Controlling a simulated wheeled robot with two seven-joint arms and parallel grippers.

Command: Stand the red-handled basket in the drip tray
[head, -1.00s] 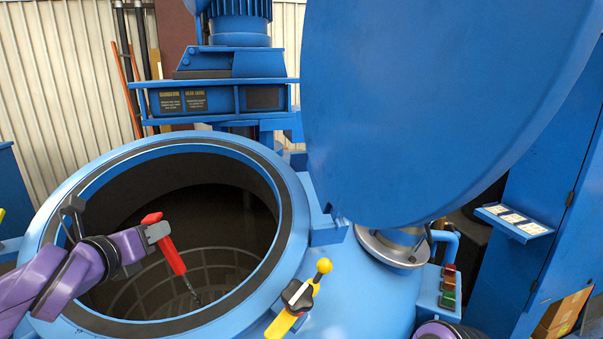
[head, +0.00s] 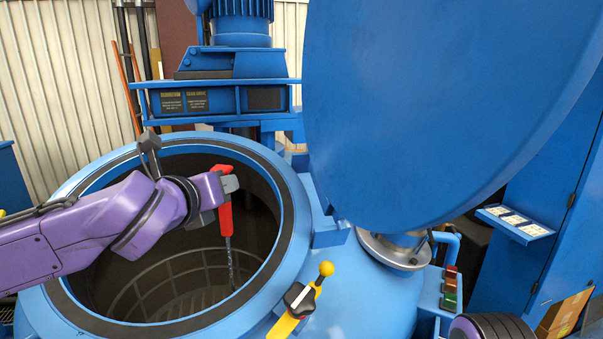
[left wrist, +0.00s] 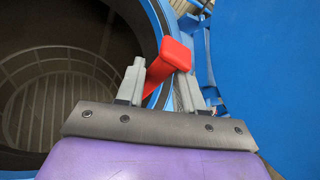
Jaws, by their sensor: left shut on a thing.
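My left gripper (head: 226,186) reaches in from the left over the round furnace opening and is shut on a red handle (head: 224,208). A thin dark twisted piece (head: 231,262) hangs below the handle, roughly upright, into the opening. In the left wrist view, the red handle (left wrist: 178,53) sits between the gripper's grey fingers (left wrist: 163,78). A round barred frame (head: 172,282) shows deep in the pit; I cannot tell whether it is a basket or joined to the handle. I see no drip tray. My right gripper is not in view.
The furnace's blue rim (head: 291,215) surrounds the opening. A large raised blue lid (head: 440,110) stands to the right. A yellow lever (head: 303,304) sticks up at the front rim. A blue motor housing (head: 240,65) stands behind.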

